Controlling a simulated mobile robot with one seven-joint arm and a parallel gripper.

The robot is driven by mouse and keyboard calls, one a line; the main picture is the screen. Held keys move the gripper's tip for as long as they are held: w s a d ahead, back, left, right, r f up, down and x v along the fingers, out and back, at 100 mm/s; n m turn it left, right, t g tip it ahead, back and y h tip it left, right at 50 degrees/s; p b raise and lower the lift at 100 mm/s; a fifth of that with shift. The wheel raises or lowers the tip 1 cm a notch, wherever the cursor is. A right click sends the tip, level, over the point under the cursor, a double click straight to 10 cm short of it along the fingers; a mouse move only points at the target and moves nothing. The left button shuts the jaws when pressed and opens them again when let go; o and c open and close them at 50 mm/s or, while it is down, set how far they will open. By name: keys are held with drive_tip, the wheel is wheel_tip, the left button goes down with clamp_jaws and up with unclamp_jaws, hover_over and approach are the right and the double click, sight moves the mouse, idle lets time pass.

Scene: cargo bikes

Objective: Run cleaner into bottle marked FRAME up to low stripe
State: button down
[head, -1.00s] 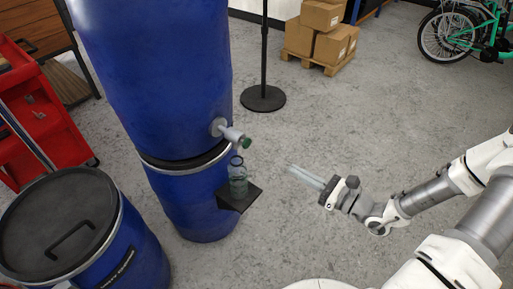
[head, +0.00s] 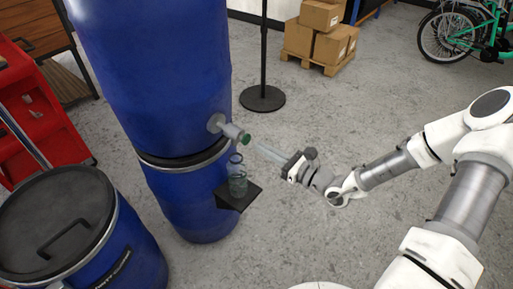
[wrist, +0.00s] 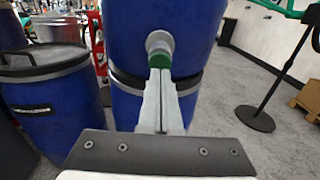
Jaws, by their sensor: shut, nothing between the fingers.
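The bottle (head: 238,178) is clear and stands upright on a small dark shelf (head: 246,196) fixed to a blue drum, under the tap. It holds some greenish liquid in its lower part; its label and stripes are too small to read. The tap (head: 232,130) is grey with a green end and sticks out of the upper blue drum (head: 150,70). My gripper (head: 256,146) is shut and empty, with its long pale fingers pointing at the tap's green end (wrist: 160,60). Whether the fingertips touch it, I cannot tell. The bottle is hidden in the wrist view.
A lidded blue drum (head: 75,235) stands at the front left, and a red cart (head: 38,110) behind it. A black post on a round base (head: 262,98) stands beyond the tap.

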sight(247, 139)
drive_tip(key=shift+b+x, duration=0.3)
drive_tip(key=shift+x, duration=1.1)
drive_tip(key=shift+w+a+r+p, duration=0.15)
drive_tip(key=shift+w+a+p, duration=0.15)
drive_tip(key=shift+a+p, duration=0.2)
drive_tip(key=shift+w+a, duration=0.25)
drive_tip(key=shift+a, duration=0.15)
idle(2.0)
